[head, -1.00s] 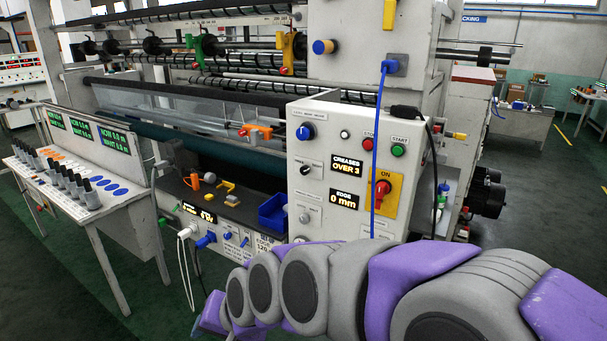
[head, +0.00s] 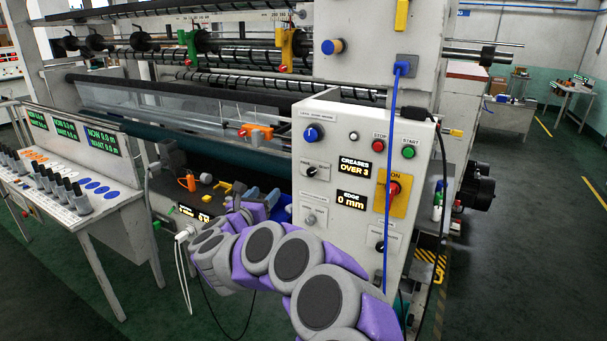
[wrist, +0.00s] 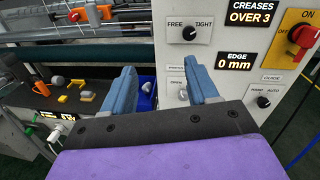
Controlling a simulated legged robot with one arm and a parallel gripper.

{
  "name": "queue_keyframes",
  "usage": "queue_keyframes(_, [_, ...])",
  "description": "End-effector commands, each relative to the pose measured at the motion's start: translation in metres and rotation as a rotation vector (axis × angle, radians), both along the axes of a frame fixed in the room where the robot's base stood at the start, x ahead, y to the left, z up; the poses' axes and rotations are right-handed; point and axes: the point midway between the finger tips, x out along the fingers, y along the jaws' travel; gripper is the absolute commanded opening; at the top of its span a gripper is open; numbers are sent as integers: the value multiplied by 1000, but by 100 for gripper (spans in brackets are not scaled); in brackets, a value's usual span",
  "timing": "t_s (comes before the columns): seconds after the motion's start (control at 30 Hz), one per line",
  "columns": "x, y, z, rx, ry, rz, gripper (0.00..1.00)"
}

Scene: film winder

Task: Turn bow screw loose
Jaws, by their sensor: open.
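A black knob (wrist: 189,33) on the front of the light grey control cabinet is marked FREE on its left and TIGHT on its right. Its pale mark seems to point up and right, toward TIGHT. The knob also shows in the head view (head: 311,171); I cannot read a bow screw name on it. My gripper (wrist: 160,68) is open and empty, its two blue fingers apart. In the head view my gripper (head: 262,196) is left of the cabinet front, lower than the knob and apart from it.
A blue bin (wrist: 146,88) sits on the bench behind my fingers. A blue cable (head: 388,230) hangs down the cabinet's right.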

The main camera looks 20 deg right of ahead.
Motion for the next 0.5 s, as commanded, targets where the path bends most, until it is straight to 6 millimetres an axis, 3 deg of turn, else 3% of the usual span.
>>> queue_keyframes(0.1, [-10, -26, -12, 31, -41, -100, 59])
queue_keyframes(0.23, [-12, -41, -15, 41, -59, -136, 59])
queue_keyframes(0.5, [13, -60, -15, 28, -59, -134, 59])
